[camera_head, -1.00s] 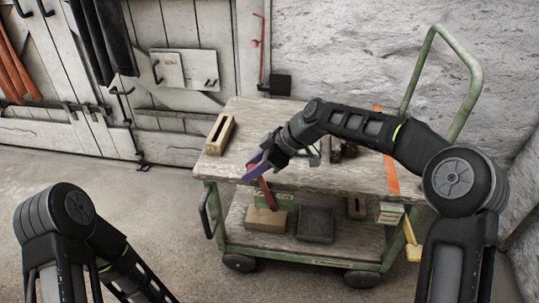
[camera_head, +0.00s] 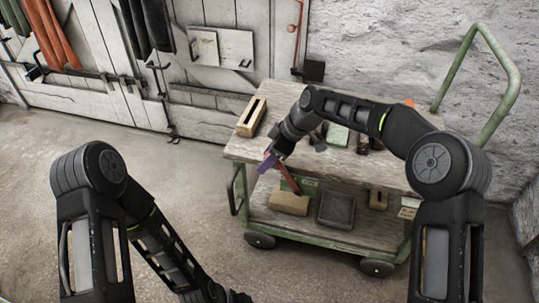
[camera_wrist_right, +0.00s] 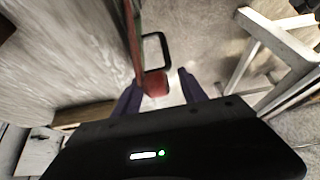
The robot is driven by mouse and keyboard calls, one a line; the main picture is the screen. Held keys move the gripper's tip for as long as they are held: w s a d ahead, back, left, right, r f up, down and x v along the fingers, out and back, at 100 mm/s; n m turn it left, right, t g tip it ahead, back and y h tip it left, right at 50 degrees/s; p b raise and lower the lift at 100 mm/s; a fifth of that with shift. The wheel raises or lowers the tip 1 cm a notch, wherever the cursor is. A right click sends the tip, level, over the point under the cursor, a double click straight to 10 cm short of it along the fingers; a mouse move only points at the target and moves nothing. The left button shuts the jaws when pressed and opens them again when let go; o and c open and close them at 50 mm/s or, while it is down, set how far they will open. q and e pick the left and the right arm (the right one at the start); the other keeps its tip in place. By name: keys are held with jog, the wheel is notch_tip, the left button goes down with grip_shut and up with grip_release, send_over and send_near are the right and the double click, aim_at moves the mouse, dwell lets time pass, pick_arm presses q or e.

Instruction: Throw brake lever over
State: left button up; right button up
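The brake lever (camera_head: 289,179) is a red bar at the front of the green-framed cart, tilted with its upper end to the left. My right gripper (camera_head: 267,161) is at its upper end, in front of the tabletop's edge. In the right wrist view the lever's red end (camera_wrist_right: 154,84) shows between the two purple fingers of the right gripper (camera_wrist_right: 160,92). The fingers are apart, with a clear gap on the right of the lever; whether the left finger touches it I cannot tell. My left arm reaches down to the bottom edge, where its gripper (camera_head: 236,297) barely shows.
The cart's wooden top (camera_head: 250,148) carries a slotted wooden block (camera_head: 251,117). Its lower shelf holds another block (camera_head: 289,201) and a dark tray (camera_head: 337,210). A green push handle (camera_head: 512,80) rises at right. The floor left of the cart is clear.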

jog(key=shift+o, duration=0.6)
jog(key=shift+a, duration=0.1)
jog(key=shift+r, duration=0.1)
jog(key=shift+d+r, duration=0.2)
jog(key=shift+d, duration=0.05)
jog(key=v, duration=0.7)
jog(key=shift+p, duration=0.45)
jog(key=shift+r, duration=0.1)
